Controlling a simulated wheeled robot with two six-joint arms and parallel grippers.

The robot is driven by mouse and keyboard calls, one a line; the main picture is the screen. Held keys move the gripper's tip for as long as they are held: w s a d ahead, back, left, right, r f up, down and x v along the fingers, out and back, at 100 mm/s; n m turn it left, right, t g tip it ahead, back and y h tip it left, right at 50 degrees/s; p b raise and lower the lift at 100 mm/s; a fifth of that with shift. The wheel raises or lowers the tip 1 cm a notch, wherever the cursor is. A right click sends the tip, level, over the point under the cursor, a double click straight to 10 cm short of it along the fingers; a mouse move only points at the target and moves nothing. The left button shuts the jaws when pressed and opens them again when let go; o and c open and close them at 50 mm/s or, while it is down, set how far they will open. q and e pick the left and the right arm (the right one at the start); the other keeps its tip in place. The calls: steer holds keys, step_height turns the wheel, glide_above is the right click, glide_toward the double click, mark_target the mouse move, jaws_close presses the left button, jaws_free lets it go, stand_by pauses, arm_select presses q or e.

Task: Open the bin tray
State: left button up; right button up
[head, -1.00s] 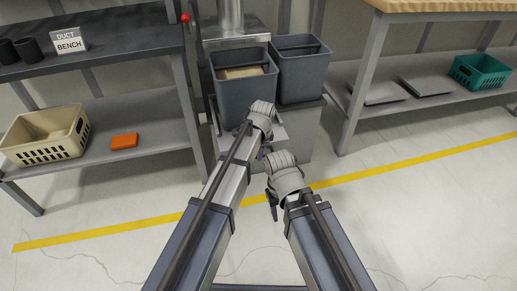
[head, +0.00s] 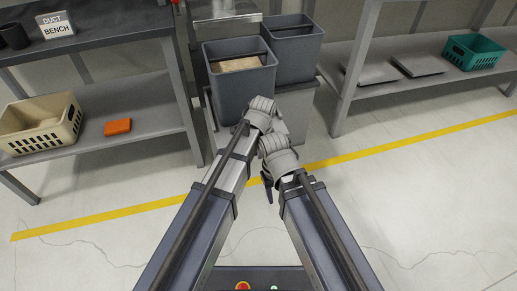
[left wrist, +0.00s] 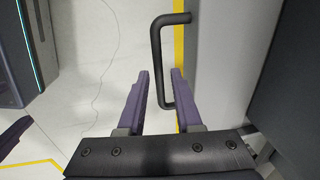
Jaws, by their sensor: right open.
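The bin tray (head: 222,138) is a grey drawer-like base, mostly hidden behind my arms and under the front grey bin (head: 232,92), which holds a tan item. Its dark U-shaped handle (left wrist: 157,50) shows in the left wrist view. My right gripper (head: 267,187) is open and empty, just below and to the right of the left wrist.
A second grey bin (head: 292,50) stands behind on the cabinet. The duct bench (head: 100,42) is at the left, with a cream basket (head: 68,135) and an orange box (head: 117,127) on its lower shelf. A shelf with a teal basket (head: 472,52) is at the right. The nearby floor is clear.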

arm_select(q)
steer(key=shift+o, duration=0.6)
steer(key=shift+r, duration=0.1)
step_height(320, 180, up, 10)
steer(key=p, duration=1)
steer(key=s+a+n+g, duration=0.1)
steer(key=s+a+n, duration=1.1)
steer(key=a+n, duration=0.4)
steer(key=s+d+m+g, duration=0.1)
steer(key=s+d+m, duration=0.45)
steer(key=d, duration=0.45)
step_height(320, 180, up, 31)
steer(key=p, duration=3.1)
steer(key=shift+s+y, duration=0.2)
steer(key=shift+y, duration=0.1)
